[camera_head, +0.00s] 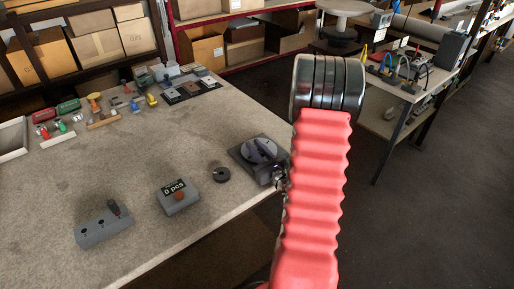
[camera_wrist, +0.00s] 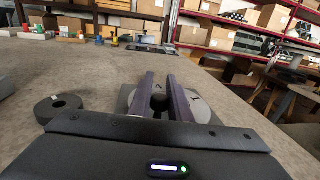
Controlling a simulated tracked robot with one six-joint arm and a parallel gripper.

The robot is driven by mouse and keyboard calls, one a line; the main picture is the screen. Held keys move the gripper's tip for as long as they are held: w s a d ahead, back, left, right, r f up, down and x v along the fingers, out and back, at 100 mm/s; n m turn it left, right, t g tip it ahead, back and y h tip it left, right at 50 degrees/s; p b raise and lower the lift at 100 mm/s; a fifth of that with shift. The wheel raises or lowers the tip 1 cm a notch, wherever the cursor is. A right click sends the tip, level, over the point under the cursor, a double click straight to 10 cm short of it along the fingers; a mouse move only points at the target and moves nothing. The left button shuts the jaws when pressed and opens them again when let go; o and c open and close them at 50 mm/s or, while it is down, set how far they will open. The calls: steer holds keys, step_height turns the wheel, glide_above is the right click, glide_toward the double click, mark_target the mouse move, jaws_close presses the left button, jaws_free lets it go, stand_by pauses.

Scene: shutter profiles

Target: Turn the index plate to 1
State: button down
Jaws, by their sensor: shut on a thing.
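The index plate (camera_head: 258,150) is a pale grey disc on a dark square base at the table's right edge. In the wrist view its disc (camera_wrist: 203,108) shows on both sides of my gripper (camera_wrist: 160,78). Small dark numerals are marked on the disc; one lies between the fingers and another to the right, too small to read surely. My gripper's two dark fingers are shut on the plate's dark knob (camera_wrist: 159,98), which shows between them. In the head view my red-sleeved arm stands just right of the plate, and the fingers cannot be made out.
A dark ring (camera_head: 221,174) lies left of the plate. A grey counter box (camera_head: 178,197) reading "0 pcs" and a grey switch box (camera_head: 104,227) stand nearer the front. Small tools and parts sit at the back left. The table's middle is clear.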

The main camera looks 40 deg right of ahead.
steer(key=shift+w+a+m+g+h, duration=0.15)
steer(key=shift+m+g+h, duration=0.35)
steer(key=shift+m+h, duration=0.75)
steer(key=shift+w+h, duration=0.1)
steer(key=shift+h, duration=0.35)
steer(key=c, duration=1.7)
jaws_free()
steer(key=shift+o, duration=0.2)
